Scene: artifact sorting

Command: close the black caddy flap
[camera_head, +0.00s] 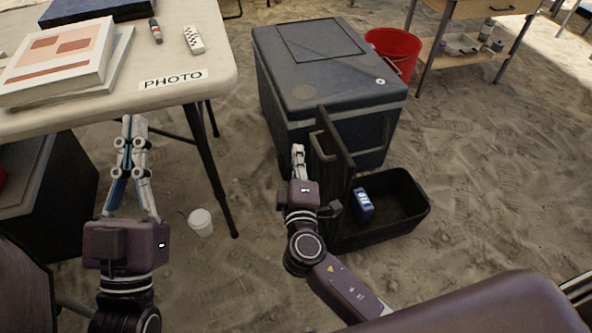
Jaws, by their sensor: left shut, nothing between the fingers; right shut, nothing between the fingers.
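The black caddy (400,222) sits on the sand in front of a large dark cooler box. Its top is open and a blue item with white lettering (363,204) lies inside. The black flap (334,165) stands upright at the caddy's left side, with a handle on it. My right gripper (298,150) is shut and empty, just left of the flap; I cannot tell whether it touches it. My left gripper (133,122) is shut and empty, beside the front edge of the white table, well left of the caddy.
The cooler box (325,75) stands behind the caddy, with a red bucket (394,50) beyond. The white table (195,75) holds books and small items at left. A white cup (201,222) stands on the sand. Open sand lies to the caddy's right.

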